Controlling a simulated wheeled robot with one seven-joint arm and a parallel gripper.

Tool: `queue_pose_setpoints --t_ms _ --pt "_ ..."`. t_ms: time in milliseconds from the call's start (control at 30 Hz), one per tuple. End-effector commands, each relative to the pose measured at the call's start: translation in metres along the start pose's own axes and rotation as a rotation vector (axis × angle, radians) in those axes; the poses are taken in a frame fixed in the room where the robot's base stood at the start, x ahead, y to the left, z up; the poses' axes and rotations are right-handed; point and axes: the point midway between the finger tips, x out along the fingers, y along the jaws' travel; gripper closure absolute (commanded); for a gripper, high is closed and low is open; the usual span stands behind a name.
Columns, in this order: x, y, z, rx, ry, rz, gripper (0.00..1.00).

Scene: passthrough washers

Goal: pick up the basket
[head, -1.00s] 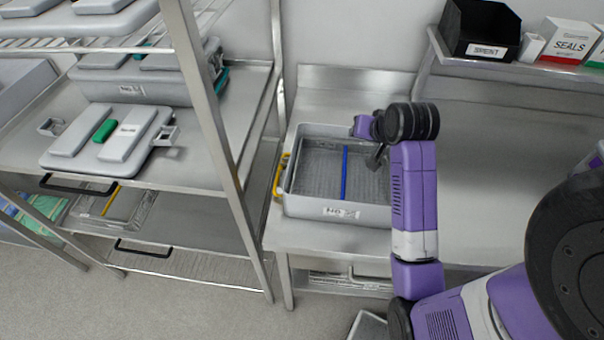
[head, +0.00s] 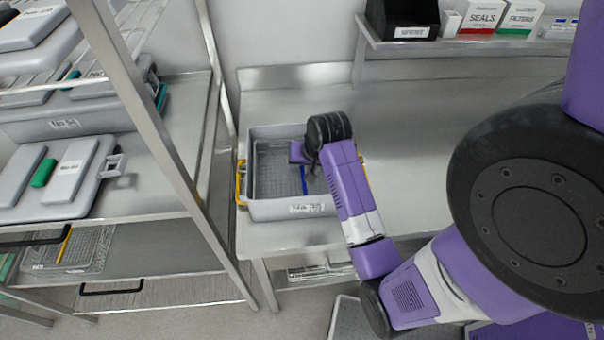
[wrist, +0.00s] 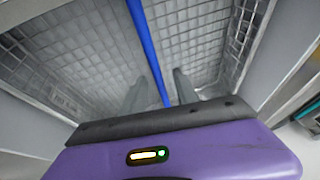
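A wire-mesh basket (head: 272,172) with a blue bar (head: 303,180) across its middle sits inside a grey open container (head: 262,211) on the steel table. My gripper (head: 308,168) is over the basket, with its fingers partly hidden by the wrist in the head view. In the wrist view my gripper (wrist: 160,88) is open, with one finger on each side of the blue bar (wrist: 148,50). Gaps show between the fingers and the bar. The basket's mesh (wrist: 85,55) lies below; whether the fingertips reach below the bar is unclear.
A steel rack (head: 150,125) with lidded containers stands close on the left. Another mesh basket (head: 90,250) with a yellow bar is on its lower shelf. A wall shelf (head: 455,45) with a black bin and boxes is above. The table right of the container is clear.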

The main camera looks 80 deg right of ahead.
Motion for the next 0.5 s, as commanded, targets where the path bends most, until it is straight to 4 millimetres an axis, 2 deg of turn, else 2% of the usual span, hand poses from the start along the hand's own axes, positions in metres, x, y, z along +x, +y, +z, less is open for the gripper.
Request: queue_pose_setpoints --t_ms 100,333,500 --pt "0.0081 -0.0003 0.0002 -0.001 -0.001 0.000 0.64" --pt "0.0094 -0.0004 0.0002 -0.001 0.000 0.000 0.64" --pt "0.0092 -0.0003 0.0001 -0.001 0.001 0.000 0.97"
